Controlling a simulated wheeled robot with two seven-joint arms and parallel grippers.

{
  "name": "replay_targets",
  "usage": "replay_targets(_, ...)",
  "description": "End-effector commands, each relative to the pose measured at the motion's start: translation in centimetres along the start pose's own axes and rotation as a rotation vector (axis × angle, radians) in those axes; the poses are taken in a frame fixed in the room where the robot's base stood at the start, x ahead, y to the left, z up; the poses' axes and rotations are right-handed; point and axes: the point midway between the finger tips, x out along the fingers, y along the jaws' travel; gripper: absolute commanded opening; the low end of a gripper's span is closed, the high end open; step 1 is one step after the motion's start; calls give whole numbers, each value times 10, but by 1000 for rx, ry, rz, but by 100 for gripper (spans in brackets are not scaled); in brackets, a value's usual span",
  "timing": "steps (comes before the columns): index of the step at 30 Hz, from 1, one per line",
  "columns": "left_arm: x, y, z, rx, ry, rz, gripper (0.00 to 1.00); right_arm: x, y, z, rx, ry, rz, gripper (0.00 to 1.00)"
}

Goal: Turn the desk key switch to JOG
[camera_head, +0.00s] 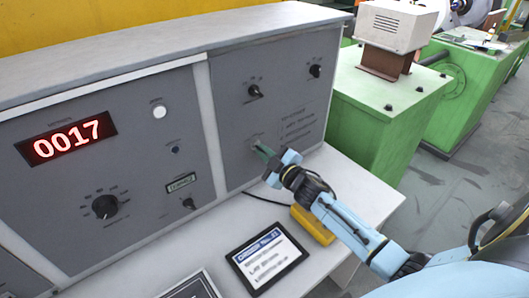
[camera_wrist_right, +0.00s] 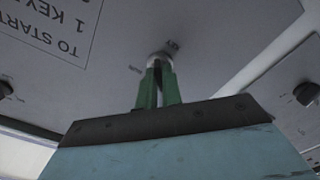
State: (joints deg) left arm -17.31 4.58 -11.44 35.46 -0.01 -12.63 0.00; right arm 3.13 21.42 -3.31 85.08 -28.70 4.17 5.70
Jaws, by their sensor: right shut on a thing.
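The key switch shows in the right wrist view as a small round metal collar (camera_wrist_right: 160,60) on the grey desk panel (camera_wrist_right: 215,45). Small labels sit around it, upside down and too blurred to read surely. My right gripper (camera_wrist_right: 158,82) has green fingers, which are shut on the key at the collar. The fingers hide the key, so I cannot tell its position. In the head view my right gripper (camera_head: 262,152) reaches the lower middle of the right-hand panel section. My left gripper is not in view.
The panel also carries a red display reading 0017 (camera_head: 67,138), a large black knob (camera_head: 105,206) and smaller knobs (camera_head: 255,91). A tablet-like screen (camera_head: 267,258) and a yellow object (camera_head: 313,224) lie on the desk below. Green machines (camera_head: 385,120) stand to the right.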

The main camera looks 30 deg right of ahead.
Motion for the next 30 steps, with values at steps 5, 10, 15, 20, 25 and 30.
replay_targets(5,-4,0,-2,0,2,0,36,0,0,-1,55,-1,0,0)
replay_targets(10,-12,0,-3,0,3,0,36,0,1,-1,162,-1,-1,0)
replay_targets(15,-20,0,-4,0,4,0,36,0,1,-1,303,-2,-1,0)
replay_targets(20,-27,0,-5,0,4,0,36,0,1,-1,440,-1,0,0)
replay_targets(25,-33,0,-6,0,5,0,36,0,1,-1,569,0,0,0)
replay_targets(30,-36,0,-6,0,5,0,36,0,0,0,671,-1,-1,0)
